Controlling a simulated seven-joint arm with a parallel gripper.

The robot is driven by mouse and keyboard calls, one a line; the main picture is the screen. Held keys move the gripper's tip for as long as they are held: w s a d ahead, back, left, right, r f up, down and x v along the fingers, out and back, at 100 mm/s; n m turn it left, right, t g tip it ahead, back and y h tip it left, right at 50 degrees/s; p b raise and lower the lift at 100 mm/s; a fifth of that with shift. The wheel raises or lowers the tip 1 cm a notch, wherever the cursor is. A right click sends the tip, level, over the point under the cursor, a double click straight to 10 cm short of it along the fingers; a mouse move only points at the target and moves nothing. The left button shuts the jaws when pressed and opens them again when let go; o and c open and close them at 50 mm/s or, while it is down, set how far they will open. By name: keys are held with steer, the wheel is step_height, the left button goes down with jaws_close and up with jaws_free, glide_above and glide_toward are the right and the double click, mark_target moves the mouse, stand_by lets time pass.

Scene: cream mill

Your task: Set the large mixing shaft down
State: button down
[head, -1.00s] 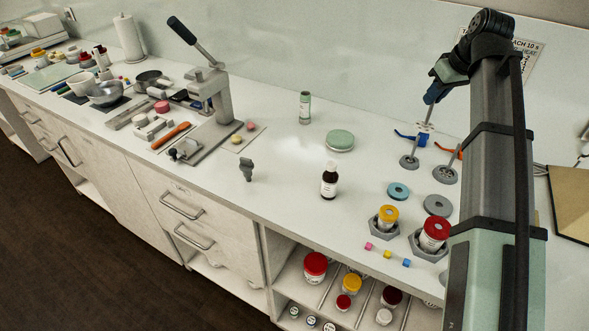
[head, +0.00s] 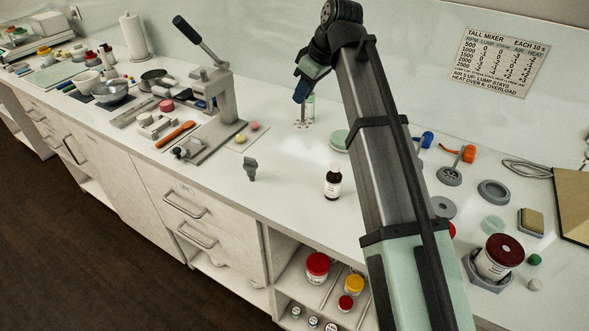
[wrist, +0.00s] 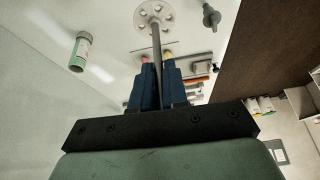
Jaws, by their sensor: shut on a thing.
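My gripper (head: 300,97) is shut on the thin grey rod of the large mixing shaft (head: 302,125), over the counter's back half. In the wrist view the rod passes between my dark blue fingertips (wrist: 158,75) and ends in a pale disc with holes (wrist: 154,13). The shaft points down, disc lowest, close to the counter. I cannot tell whether the disc touches it.
A grey tool (head: 250,169) stands nearer the front edge. The lever press (head: 215,100) is left. A second shaft (head: 449,176) is by the orange clip (head: 467,153). Clear counter surrounds the disc.

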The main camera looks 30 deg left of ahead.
steer(key=shift+s+a+n, duration=0.3)
steer(key=shift+s+a, duration=0.4)
steer(key=shift+a, duration=0.1)
glide_above(303, 127)
steer(key=a, duration=0.2)
steer(key=f, duration=0.4)
steer(key=shift+s+a+f, duration=0.1)
steer(key=shift+s+a, duration=0.05)
steer(key=shift+a, duration=0.05)
step_height(303, 127, down, 11)
steer(key=c, duration=1.1)
jaws_free()
steer(key=shift+c, duration=0.2)
steer(key=v, duration=1.2)
